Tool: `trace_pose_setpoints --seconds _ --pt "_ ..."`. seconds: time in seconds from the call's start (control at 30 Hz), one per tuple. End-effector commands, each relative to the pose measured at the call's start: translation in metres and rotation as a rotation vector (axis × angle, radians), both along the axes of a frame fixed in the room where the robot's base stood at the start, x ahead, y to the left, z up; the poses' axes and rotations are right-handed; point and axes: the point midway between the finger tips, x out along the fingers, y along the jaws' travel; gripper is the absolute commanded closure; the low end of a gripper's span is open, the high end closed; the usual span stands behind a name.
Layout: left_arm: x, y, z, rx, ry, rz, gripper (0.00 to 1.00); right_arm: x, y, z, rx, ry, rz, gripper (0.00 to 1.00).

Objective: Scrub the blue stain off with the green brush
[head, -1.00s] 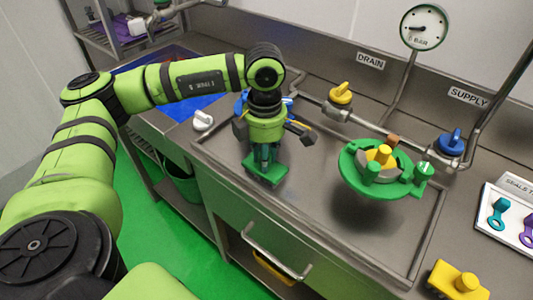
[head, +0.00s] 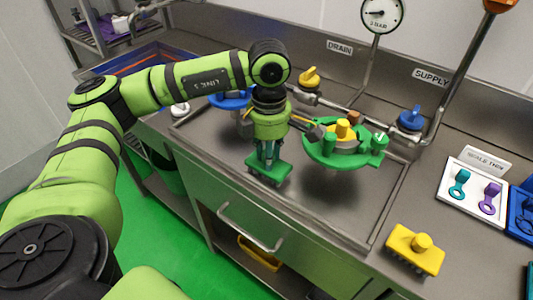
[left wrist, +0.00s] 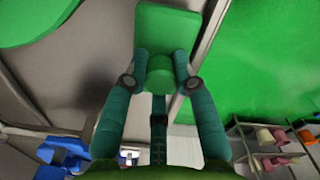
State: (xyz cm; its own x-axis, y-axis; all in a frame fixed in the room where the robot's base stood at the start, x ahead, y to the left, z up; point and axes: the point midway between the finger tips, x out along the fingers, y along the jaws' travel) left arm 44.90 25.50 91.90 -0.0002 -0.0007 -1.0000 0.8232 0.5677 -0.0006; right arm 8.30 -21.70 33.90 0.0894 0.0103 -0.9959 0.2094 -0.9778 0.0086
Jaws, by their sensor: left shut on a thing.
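My left gripper (head: 268,156) is shut on the green brush (head: 268,172), gripping its knob with the flat block below. The brush is over the front part of the steel drip tray (head: 345,222); I cannot tell whether its bristles touch the surface. In the left wrist view, the brush's green block (left wrist: 167,28) and round knob (left wrist: 160,76) sit between the two fingers. I cannot make out the blue stain in the current frames; the brush and arm hide part of the tray. My right gripper is not in view.
A green round fixture (head: 325,152) with a yellow knob stands right of the gripper, close to it. A blue round part (head: 229,101) is behind the arm. Pipes with a yellow valve (head: 309,76) and blue valve (head: 411,118) run behind. A yellow brush (head: 415,250) lies at right.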

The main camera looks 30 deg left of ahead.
Motion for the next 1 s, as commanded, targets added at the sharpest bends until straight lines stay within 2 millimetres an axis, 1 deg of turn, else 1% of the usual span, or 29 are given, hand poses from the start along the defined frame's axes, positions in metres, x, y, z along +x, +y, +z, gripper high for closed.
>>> trace_pose_setpoints --seconds 0.07,0.17,0.2,0.23,0.27,0.8,1.0 --pt "0.001 -0.001 -0.001 -0.001 0.001 0.000 1.00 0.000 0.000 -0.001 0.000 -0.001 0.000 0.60" --pt "0.002 -0.001 0.010 -0.001 -0.002 0.002 1.00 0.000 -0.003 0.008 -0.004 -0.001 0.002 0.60" --pt "0.002 -0.001 0.022 -0.002 -0.006 0.001 1.00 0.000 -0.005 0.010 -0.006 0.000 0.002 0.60" --pt "0.002 -0.001 0.029 0.000 -0.005 0.001 1.00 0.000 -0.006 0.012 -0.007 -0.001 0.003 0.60" --pt "0.002 -0.001 0.029 0.000 -0.001 0.002 1.00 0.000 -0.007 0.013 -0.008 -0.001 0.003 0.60" --pt "0.004 -0.001 0.076 0.000 -0.001 0.002 1.00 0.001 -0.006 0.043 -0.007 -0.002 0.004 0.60" --pt "0.004 0.000 0.082 -0.001 -0.001 0.003 1.00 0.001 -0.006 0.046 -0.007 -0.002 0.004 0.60"
